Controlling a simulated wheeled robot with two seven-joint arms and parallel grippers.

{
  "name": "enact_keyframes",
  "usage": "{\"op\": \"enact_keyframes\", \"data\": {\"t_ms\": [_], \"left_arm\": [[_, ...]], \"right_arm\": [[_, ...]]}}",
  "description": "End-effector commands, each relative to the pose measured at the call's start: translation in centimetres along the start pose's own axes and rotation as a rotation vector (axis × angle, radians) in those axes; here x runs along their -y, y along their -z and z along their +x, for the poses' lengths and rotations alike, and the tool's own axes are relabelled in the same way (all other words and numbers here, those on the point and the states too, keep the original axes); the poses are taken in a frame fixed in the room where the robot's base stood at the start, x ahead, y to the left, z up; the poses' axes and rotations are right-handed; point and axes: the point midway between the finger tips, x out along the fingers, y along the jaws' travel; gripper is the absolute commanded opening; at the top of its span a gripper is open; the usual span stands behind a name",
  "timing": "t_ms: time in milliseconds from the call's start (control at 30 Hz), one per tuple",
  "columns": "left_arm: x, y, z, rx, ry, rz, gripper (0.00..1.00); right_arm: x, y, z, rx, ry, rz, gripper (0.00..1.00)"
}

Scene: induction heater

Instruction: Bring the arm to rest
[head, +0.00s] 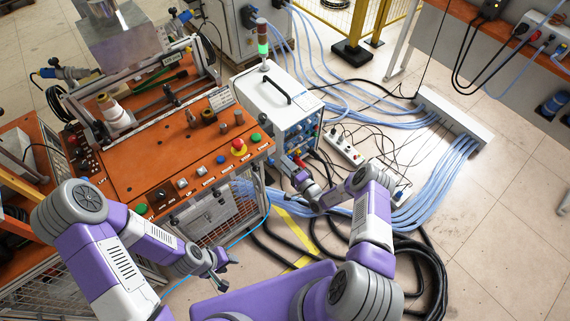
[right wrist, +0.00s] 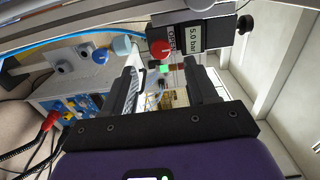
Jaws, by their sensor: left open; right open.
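My right arm reaches forward, and its gripper (head: 292,166) is beside the front of the white heater cabinet (head: 277,103). In the right wrist view the two dark fingers of this gripper (right wrist: 168,78) stand apart, with nothing held between them. My left gripper (head: 222,268) is open and empty, low in front of the orange bench (head: 150,152) and apart from it. Whether the right fingers touch the cabinet cannot be told from the head view.
A device with a red knob (right wrist: 160,50) and a "5.0 bar" display (right wrist: 194,38) shows beyond the right fingers. A power strip (head: 343,149), blue cables (head: 440,185) and black hoses (head: 425,265) lie on the floor. Floor at far right is clear.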

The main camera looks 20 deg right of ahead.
Motion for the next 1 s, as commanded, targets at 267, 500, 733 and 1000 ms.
{"op": "enact_keyframes", "data": {"t_ms": [267, 500, 733, 1000], "left_arm": [[0.0, 0.0, 0.0, 0.0, 0.0, 0.0, 0.43], [0.0, 0.0, 0.0, 0.0, 0.0, 0.0, 0.43], [0.0, 0.0, 0.0, 0.0, 0.0, 0.0, 0.43], [0.0, 0.0, 0.0, 0.0, 0.0, 0.0, 0.43]], "right_arm": [[0.0, 0.0, 0.0, 0.0, 0.0, 0.0, 0.58], [0.1, -6.1, -0.2, 0.234, -0.101, 0.095, 0.58], [-0.5, -19.1, -7.8, 0.765, -0.524, 0.21, 0.58], [-0.9, -23.1, -20.6, 1.052, -1.062, -0.014, 0.58]]}}
